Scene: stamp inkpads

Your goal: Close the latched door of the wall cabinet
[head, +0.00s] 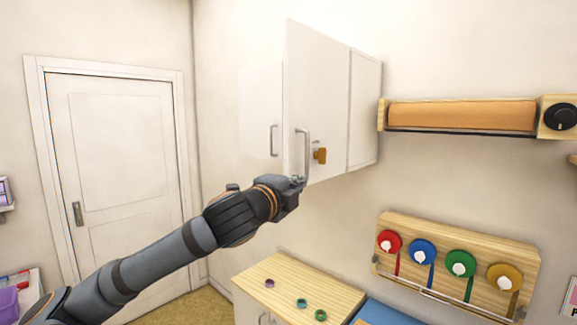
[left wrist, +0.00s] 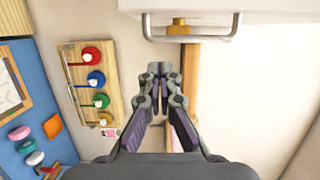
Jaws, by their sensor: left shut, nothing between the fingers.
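The white wall cabinet (head: 365,110) hangs at the upper middle of the head view. Its right door (head: 320,90) appears swung out, with its free left edge toward me. My right gripper is not in view.
A second cabinet door (head: 262,110) with its own handle is at left. An orange roll on a shelf (head: 460,115) and a wooden rack (head: 455,250) with several coloured discs are on the right wall. A wooden-topped counter (head: 270,285) stands below.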

